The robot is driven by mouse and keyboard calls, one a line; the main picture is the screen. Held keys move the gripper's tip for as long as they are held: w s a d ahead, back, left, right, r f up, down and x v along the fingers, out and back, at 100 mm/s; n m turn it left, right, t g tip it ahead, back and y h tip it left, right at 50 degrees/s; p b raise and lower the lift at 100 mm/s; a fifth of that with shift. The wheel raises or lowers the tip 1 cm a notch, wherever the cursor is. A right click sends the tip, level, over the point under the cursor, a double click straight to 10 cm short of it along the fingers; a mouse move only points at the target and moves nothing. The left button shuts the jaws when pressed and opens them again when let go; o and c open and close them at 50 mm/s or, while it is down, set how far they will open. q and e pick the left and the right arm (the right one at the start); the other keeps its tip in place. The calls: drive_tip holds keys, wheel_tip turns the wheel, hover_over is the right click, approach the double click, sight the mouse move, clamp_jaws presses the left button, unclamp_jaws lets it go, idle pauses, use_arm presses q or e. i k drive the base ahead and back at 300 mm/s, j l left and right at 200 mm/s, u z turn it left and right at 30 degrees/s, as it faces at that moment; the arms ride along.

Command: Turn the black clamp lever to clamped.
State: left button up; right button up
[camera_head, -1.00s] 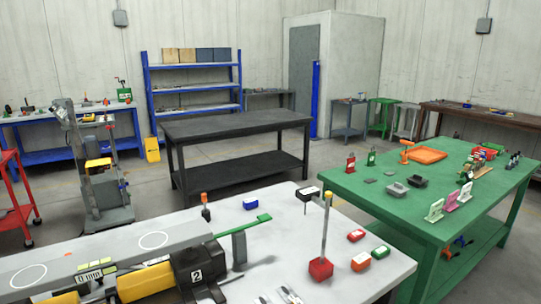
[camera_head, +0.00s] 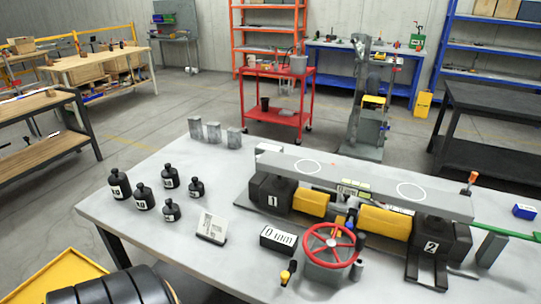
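A screw jack rig stands on the light grey table (camera_head: 150,200). It has black jack units marked 1 (camera_head: 271,200) and 2 (camera_head: 432,245), yellow bodies (camera_head: 385,222) and a grey beam (camera_head: 350,175) across the top. A red handwheel (camera_head: 332,245) is at its front. A short dark upright piece (camera_head: 361,241) stands just right of the wheel; I cannot tell whether it is the black clamp lever or how it is set. A small lever with a yellow knob (camera_head: 286,276) is left of the wheel. Neither gripper is in view.
A "0 mm" block (camera_head: 278,238), a white card (camera_head: 212,227) and several black weights (camera_head: 143,197) stand left of the wheel. Grey blocks (camera_head: 213,131) line the back edge. A green bar (camera_head: 505,231) sticks out at right. A yellow tray (camera_head: 50,275) is at lower left.

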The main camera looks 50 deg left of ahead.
sight(285, 276)
drive_tip(key=u, duration=1.35)
